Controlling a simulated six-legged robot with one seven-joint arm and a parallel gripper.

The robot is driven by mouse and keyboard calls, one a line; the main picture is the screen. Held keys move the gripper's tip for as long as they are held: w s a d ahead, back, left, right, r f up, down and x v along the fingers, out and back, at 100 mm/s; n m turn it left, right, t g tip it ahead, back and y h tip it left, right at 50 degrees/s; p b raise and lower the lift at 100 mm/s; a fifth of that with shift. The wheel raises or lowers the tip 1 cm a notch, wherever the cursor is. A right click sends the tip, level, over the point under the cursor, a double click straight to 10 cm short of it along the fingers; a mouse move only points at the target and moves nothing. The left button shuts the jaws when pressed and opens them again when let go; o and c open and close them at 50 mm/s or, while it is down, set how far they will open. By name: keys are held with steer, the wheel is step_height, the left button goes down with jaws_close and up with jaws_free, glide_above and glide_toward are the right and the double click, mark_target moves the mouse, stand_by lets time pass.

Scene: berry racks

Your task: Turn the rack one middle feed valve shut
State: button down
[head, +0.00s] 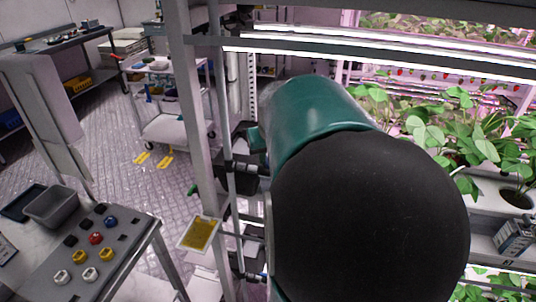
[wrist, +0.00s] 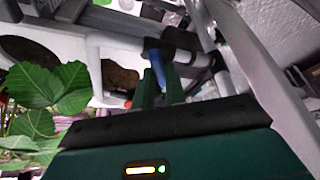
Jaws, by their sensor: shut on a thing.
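In the wrist view, my gripper (wrist: 161,86) has its two green fingers shut on a blue valve handle (wrist: 157,57). The handle sits at a dark valve body (wrist: 178,40) in line with a white pipe (wrist: 112,42). The fingers hide part of the handle, so its exact angle is hard to tell. In the head view my green and black arm covers the middle and hides the gripper and this valve. Dark pipe fittings (head: 246,170) show on the rack's upright pipe, left of my arm.
A rack post (head: 192,110) stands close to my arm. Strawberry plants (head: 485,140) fill the rack at right; leaves (wrist: 50,85) also show in the wrist view. A yellow card (head: 199,234) hangs by the post. A table (head: 125,265) with coloured knobs stands at lower left; floor beyond is open.

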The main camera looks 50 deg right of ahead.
steer(key=m+g+h, duration=0.1)
steer(key=m, duration=0.2)
steer(key=m+g, duration=0.1)
steer(key=m, duration=0.2)
steer(key=shift+w+a+h, duration=0.15)
steer(key=shift+a+h, duration=0.05)
steer(key=shift+h, duration=0.2)
steer(key=shift+m, duration=0.4)
steer(key=c, duration=1.4)
jaws_free()
steer(key=shift+c, duration=0.2)
steer(key=v, duration=1.3)
steer(key=shift+r, duration=0.4)
steer(key=shift+a, duration=0.2)
